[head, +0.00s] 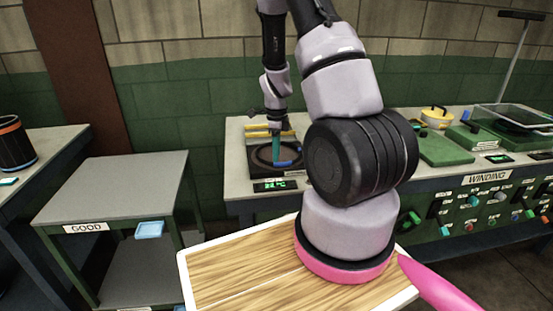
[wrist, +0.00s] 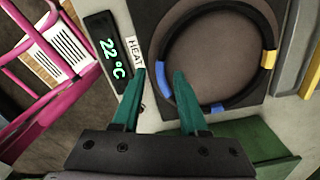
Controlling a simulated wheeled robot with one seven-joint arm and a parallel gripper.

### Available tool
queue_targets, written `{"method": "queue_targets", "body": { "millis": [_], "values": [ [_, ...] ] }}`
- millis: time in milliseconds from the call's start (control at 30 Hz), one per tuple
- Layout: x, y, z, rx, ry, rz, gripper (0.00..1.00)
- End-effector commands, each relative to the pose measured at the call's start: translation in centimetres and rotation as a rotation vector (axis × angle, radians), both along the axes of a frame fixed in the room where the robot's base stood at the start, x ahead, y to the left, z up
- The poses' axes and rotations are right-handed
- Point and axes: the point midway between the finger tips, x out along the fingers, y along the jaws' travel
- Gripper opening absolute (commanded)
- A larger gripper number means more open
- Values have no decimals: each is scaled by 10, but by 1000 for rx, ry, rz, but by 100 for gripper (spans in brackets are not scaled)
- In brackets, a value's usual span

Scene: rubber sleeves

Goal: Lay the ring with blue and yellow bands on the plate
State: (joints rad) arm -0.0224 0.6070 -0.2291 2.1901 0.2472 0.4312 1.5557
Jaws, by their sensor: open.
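The black ring (wrist: 253,92) with blue and yellow bands lies flat on the dark plate (wrist: 220,52), around its round brownish middle, in the wrist view. The ring also shows in the head view (head: 281,164), partly behind my gripper (head: 275,143). In the wrist view my gripper (wrist: 159,73) is open, with its teal fingers pointing at the ring's left side. One blue band appears between the fingertips, the left finger outside the ring and the right one over its inside. I cannot tell whether the fingers touch the ring.
A display (wrist: 107,50) reading 22 °C and a HEAT label (wrist: 135,52) sit beside the plate. Yellow bars (head: 271,128) stand behind it. Green fixtures (head: 447,148) fill the bench to the right. A grey table (head: 120,185) marked GOOD stands clear at left.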

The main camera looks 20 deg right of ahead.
Motion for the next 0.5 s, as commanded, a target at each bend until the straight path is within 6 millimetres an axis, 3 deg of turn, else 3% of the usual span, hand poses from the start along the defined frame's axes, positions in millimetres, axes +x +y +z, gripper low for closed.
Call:
{"method": "queue_targets", "body": {
  "millis": [200, 500],
  "values": [
    [1, 1, 51, -1, -5, 1, 43],
    [0, 0, 88, 0, -1, 0, 43]
  ]
}}
